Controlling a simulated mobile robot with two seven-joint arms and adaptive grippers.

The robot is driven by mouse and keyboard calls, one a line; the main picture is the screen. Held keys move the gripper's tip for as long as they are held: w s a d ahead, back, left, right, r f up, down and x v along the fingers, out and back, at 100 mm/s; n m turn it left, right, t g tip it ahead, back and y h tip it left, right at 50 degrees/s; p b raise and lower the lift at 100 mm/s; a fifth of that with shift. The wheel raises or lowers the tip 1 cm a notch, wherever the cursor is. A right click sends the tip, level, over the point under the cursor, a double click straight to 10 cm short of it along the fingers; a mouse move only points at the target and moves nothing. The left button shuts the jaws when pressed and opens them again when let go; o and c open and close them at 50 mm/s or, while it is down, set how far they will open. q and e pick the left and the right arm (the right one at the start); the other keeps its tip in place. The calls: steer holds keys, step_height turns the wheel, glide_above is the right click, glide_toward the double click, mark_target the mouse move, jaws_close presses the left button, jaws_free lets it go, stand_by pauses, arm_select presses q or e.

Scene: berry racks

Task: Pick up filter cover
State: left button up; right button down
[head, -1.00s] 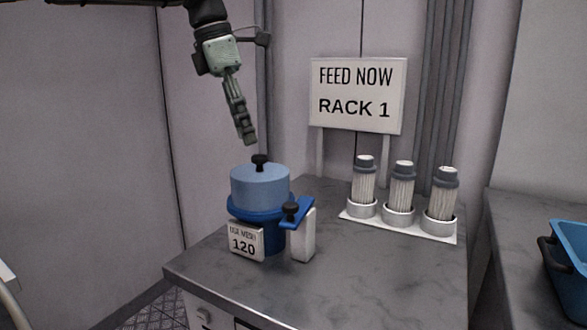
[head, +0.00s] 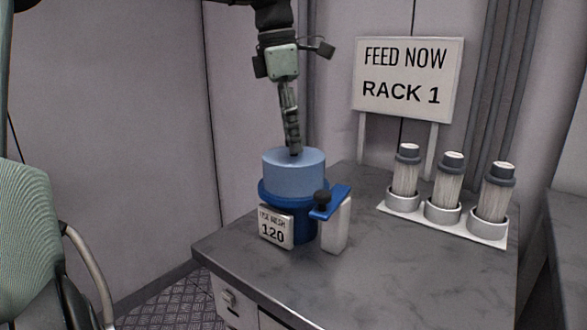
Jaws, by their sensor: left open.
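The filter cover (head: 294,174) is a light blue, round lid on top of a dark blue filter housing (head: 304,226) on the grey counter. A white label reading 120 (head: 276,228) is on the housing's front. My left gripper (head: 295,150) points down from above, its fingertips at the top centre of the cover. The cover's black knob is hidden behind the fingers. The gripper is open; whether the fingers touch the knob cannot be told. My right gripper is not in view.
Three white filter cartridges (head: 448,180) stand in a holder at the back right. A sign reads FEED NOW RACK 1 (head: 408,80). The counter's front right (head: 400,270) is clear.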

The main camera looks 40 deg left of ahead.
arm_select(q)
steer(key=shift+c, duration=0.6)
jaws_close()
